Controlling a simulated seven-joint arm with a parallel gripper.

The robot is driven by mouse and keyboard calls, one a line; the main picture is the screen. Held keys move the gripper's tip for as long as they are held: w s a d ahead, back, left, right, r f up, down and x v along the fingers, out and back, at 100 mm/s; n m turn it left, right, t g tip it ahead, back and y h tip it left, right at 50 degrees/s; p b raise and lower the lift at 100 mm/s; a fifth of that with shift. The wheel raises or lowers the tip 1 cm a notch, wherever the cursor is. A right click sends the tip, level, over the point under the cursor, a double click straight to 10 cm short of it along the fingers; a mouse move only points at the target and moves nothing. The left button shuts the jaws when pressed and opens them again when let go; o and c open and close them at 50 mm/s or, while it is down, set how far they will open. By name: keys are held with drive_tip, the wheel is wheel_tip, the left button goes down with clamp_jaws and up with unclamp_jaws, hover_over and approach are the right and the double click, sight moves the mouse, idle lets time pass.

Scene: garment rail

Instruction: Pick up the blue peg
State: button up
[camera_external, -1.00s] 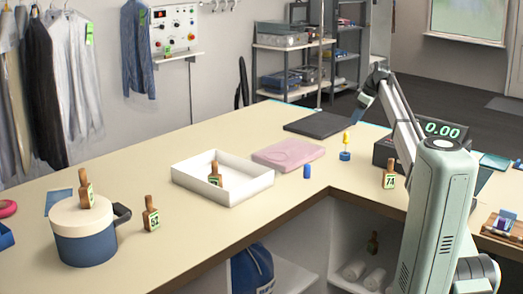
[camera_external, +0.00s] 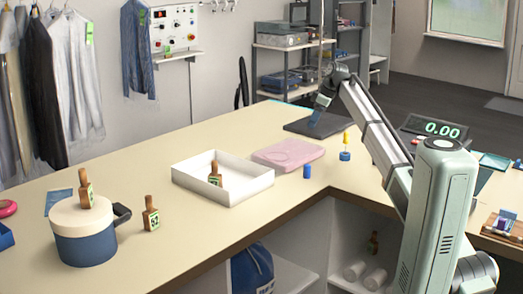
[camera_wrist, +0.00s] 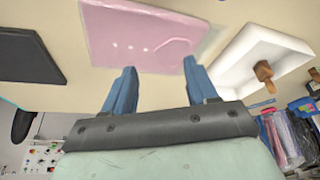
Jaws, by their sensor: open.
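I cannot make the peg out in the wrist view. My gripper (camera_external: 316,119) is above the dark flat pad, behind the peg and apart from it. In the wrist view my gripper (camera_wrist: 160,85) shows two blue fingers spread wide with nothing between them, and the pink tray (camera_wrist: 140,35) lies beyond the fingertips.
A yellow-handled item on a blue base (camera_external: 346,150) stands right of the peg. A white tray (camera_external: 245,190) holds a brown tagged peg (camera_external: 215,172). The dark pad (camera_external: 330,124) lies behind. A blue pot (camera_external: 85,245) and another tagged peg (camera_external: 151,213) stand left.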

drive_tip(key=s+a, duration=0.3)
drive_tip(key=a, duration=0.3)
drive_tip(key=m+g+h, duration=0.2)
drive_tip(key=m+h, duration=0.2)
drive_tip(key=m, duration=1.2)
hover_over(307, 165)
wheel_tip(307, 165, down, 2)
drive_tip(key=f, duration=0.8)
drive_tip(key=shift+d, duration=0.25)
drive_tip(key=shift+a+f, duration=0.2)
drive_tip(key=shift+f, duration=2.85)
drive_tip(key=shift+w, duration=0.1)
clamp_jaws()
